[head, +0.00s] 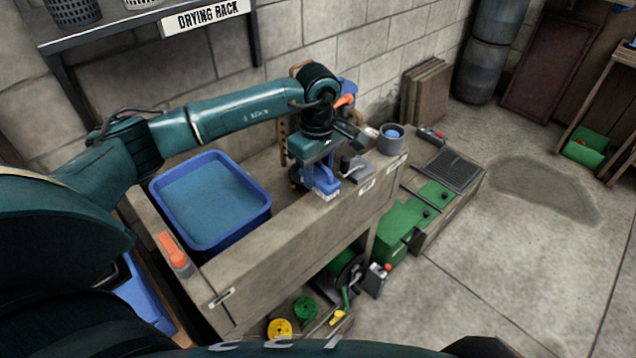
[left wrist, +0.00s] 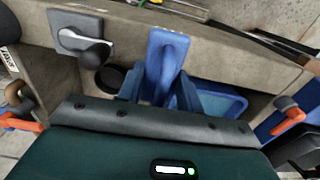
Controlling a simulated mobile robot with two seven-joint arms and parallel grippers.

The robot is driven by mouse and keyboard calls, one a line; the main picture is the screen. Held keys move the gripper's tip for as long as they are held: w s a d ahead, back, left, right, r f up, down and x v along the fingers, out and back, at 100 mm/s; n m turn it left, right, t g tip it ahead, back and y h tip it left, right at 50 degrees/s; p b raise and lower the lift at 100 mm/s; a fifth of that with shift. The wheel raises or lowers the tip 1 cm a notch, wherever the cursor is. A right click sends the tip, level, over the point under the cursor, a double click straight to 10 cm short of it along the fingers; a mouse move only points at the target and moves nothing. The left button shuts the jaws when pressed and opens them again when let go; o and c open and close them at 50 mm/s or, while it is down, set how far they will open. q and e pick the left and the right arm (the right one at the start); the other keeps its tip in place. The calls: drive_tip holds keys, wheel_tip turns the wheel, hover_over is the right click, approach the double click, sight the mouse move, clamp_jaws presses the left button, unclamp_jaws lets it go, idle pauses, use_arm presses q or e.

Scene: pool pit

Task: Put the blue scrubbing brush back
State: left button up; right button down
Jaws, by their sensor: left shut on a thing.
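My left gripper (head: 318,165) is shut on the blue scrubbing brush (head: 326,184), near the front edge of the worktop to the right of the blue tub. Pale bristles show at the brush's lower edge. In the left wrist view the blue brush (left wrist: 166,58) sits between the two fingers of the left gripper (left wrist: 152,90). I cannot tell whether the brush touches the worktop. A grey block with a rounded knob (head: 358,168) lies just right of the brush; it also shows in the left wrist view (left wrist: 82,36). My right gripper is not in view.
The blue tub (head: 206,248) of water stands on the worktop (head: 290,225) at left. An orange-handled tool (head: 174,252) lies at its near left corner. A grey cup (head: 391,140) stands at the right end. A drying rack shelf (head: 150,28) hangs above. Green boxes (head: 398,228) stand lower right.

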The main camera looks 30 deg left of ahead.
sight(318, 184)
use_arm(q)
wheel_tip(318, 184, down, 4)
drive_tip(key=shift+r, duration=0.1)
drive_tip(key=shift+f, duration=0.25)
drive_tip(key=o, duration=1)
drive_tip(key=shift+r, duration=0.1)
drive_tip(key=shift+o, duration=0.2)
